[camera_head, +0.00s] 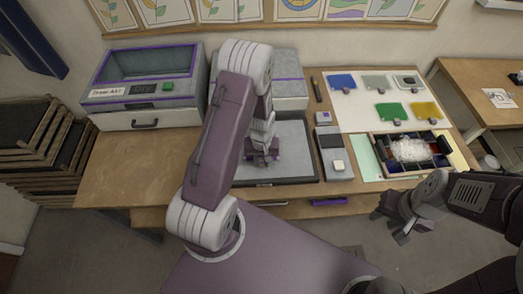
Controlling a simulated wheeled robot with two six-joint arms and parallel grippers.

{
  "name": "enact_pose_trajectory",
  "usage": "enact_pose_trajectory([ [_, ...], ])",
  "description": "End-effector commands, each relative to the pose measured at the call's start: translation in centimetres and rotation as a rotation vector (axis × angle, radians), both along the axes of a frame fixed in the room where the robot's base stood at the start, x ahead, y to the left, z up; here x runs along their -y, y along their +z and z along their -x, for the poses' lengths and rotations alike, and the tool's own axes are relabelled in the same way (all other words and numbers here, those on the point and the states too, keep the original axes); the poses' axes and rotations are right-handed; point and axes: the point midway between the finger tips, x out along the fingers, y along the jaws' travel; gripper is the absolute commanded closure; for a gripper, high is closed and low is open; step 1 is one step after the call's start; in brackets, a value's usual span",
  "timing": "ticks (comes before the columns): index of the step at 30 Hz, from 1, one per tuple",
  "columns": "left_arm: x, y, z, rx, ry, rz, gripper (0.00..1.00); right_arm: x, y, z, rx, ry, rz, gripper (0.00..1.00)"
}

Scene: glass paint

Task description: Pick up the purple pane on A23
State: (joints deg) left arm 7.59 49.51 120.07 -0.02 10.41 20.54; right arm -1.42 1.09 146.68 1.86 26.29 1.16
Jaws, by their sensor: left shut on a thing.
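My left gripper (262,160) is low over the dark grey tray (290,140) in the middle of the bench. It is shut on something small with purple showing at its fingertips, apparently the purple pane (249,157). The fingers and arm hide most of it, and I cannot tell whether it touches the tray. No A23 label is readable. My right gripper (394,226) is empty, with its fingers apart, in front of the bench's right part.
Blue (341,81), green (391,111) and yellow (426,110) panes lie on a white sheet at the back right. A divided box (375,150) stands in front of them. A grey box with a purple-rimmed window (146,92) stands left. My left arm covers the bench's middle.

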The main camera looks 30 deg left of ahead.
Motion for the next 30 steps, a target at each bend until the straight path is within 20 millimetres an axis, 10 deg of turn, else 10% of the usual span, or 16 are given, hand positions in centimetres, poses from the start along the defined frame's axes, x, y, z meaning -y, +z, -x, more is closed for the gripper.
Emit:
enact_pose_trajectory([
  [14, 0.0, 4.1, -0.2, 0.008, 0.000, -0.001, 1.00, 0.0, -0.6, 0.0, 0.000, 0.000, 0.000, 0.64],
  [30, 10.8, 10.5, -1.7, 0.003, -0.003, 0.001, 1.00, 0.0, -1.9, 0.0, 0.000, 0.000, 0.000, 0.64],
])
